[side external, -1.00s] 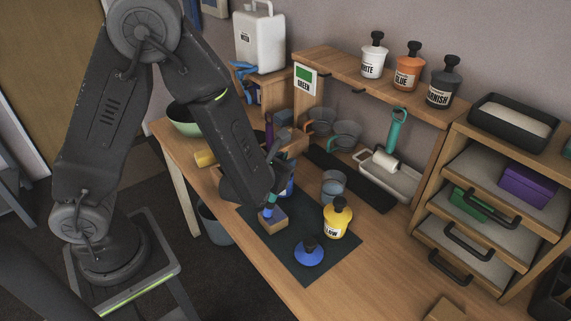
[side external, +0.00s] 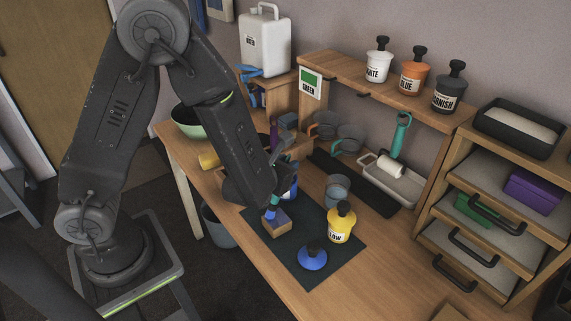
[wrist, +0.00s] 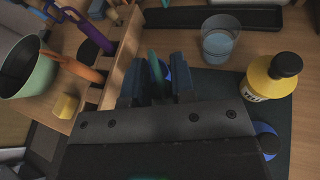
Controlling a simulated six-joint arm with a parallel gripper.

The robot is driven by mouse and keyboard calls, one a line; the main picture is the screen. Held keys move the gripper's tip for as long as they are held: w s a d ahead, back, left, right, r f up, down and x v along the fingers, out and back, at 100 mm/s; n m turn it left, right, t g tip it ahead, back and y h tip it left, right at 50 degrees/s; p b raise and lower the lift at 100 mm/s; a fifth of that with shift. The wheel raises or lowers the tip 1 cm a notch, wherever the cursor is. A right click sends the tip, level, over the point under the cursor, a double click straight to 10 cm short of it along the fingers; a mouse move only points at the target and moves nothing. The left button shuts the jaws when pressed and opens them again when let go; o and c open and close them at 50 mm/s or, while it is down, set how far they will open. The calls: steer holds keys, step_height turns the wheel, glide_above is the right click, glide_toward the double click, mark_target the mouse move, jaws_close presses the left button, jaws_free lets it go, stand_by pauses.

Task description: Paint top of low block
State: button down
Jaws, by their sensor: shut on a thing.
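The low block (side external: 276,229) is a small wooden block on the dark mat (side external: 334,262); its top looks bluish and its sides are bare wood. My gripper (side external: 273,197) is above it, shut on a brush with a teal handle (wrist: 154,70). The brush's blue lower end (side external: 270,214) points down at the block's top and appears to touch it. In the wrist view, the teal handle stands between the two fingers of my gripper (wrist: 156,82). The block and brush tip are hidden there by my gripper's body.
A cup of water (side external: 337,188) stands behind. A wooden holder (wrist: 122,50) with tools and a green bowl (side external: 187,121) are to the left. A roller tray (side external: 392,182) is farther back.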

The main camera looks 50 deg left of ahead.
steer(key=shift+d, duration=0.45)
steer(key=shift+s+d+r, duration=0.1)
steer(key=shift+d, duration=0.55)
steer(key=shift+d, duration=0.4)
steer(key=shift+a, duration=0.1)
steer(key=shift+a, duration=0.5)
